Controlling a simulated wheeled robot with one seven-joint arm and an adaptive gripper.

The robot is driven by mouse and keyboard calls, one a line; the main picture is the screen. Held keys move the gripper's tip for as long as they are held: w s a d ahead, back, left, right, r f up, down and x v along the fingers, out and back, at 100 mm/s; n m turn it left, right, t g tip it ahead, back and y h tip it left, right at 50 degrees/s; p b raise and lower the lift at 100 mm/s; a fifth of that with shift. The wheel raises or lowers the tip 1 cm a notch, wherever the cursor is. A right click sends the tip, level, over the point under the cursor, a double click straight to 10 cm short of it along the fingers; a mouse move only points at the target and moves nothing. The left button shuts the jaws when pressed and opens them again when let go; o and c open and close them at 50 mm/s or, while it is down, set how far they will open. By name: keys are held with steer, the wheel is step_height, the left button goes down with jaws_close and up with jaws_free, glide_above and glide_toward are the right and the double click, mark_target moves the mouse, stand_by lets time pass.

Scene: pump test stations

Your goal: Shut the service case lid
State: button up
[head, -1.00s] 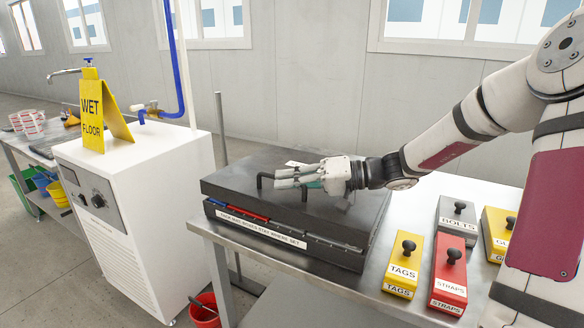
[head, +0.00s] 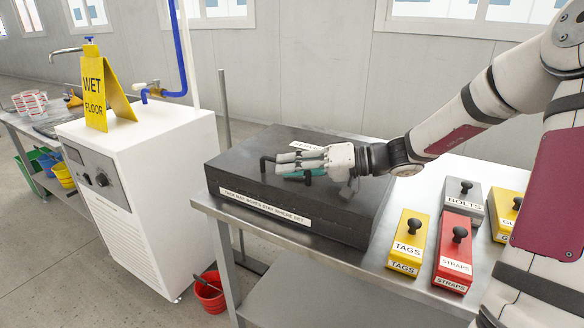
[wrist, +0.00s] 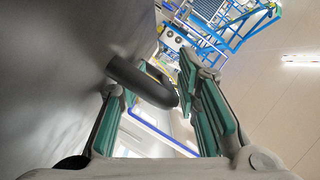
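The service case (head: 330,226) is a dark grey box on the steel table. Its lid (head: 235,160) lies flat on it, with no open gap showing at the front. A black bent handle (head: 265,163) stands up from the lid; it also shows in the wrist view (wrist: 145,84). My gripper (head: 297,163) is over the lid at the handle, with its fingers pointing left. In the wrist view my gripper (wrist: 160,115) has its green-padded fingers apart, with the handle between them and not clamped. Part of the lid's right side is hidden behind my gripper and arm.
Yellow TAGS (head: 407,240), red STRAPS (head: 455,251) and grey BOLTS (head: 461,200) knobbed blocks stand right of the case. A white cabinet (head: 140,180) with a yellow wet floor sign (head: 95,100) stands left. A red bucket (head: 210,294) is on the floor.

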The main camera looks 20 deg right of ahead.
steer(key=v, duration=1.2)
stand_by(0.4)
